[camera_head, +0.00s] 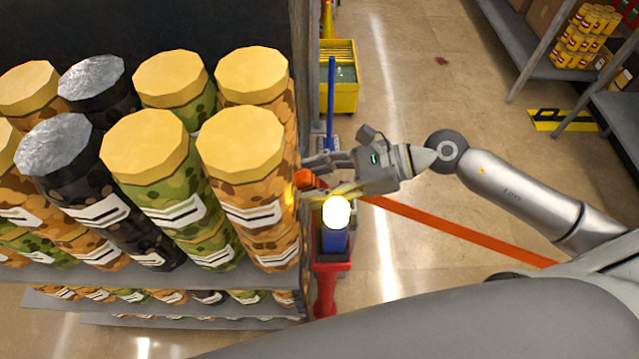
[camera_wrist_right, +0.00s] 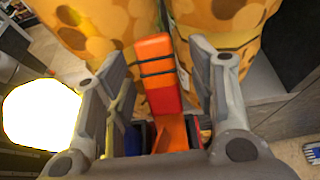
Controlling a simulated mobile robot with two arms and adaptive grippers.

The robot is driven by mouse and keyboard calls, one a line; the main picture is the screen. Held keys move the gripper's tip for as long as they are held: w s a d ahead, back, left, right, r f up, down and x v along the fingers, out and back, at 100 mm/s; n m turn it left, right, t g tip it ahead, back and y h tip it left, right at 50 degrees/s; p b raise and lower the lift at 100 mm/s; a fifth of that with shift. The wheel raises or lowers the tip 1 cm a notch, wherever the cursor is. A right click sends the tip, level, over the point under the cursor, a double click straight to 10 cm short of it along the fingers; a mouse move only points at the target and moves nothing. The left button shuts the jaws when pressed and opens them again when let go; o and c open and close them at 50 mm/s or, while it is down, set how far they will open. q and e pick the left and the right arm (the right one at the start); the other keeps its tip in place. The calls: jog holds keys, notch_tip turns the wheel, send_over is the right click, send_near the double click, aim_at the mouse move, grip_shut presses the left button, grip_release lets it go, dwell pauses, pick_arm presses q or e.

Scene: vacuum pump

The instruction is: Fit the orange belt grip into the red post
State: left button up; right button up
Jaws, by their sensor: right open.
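The orange belt grip (camera_wrist_right: 160,75), with dark bands, lies between the two fingers of my right gripper (camera_wrist_right: 158,62) in the right wrist view. The fingers stand apart on either side of it, and the gripper is open. In the head view, my right gripper (camera_head: 322,172) is at the shelf's right edge, and the orange grip (camera_head: 306,179) shows partly beside it. The red post (camera_head: 328,288) stands below, with a blue part and a bright glowing disc above it. The post's top is partly hidden. My left gripper is not in view.
A shelf (camera_head: 150,275) of large orange, green and black canisters (camera_head: 245,150) is close to my right gripper's left. An orange belt (camera_head: 450,228) stretches from near the post across the aisle. A yellow bucket (camera_head: 338,92) stands behind. The aisle floor is largely clear.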

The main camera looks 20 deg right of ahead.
jog(key=shift+a+f, duration=0.1)
grip_shut()
dwell(0.3)
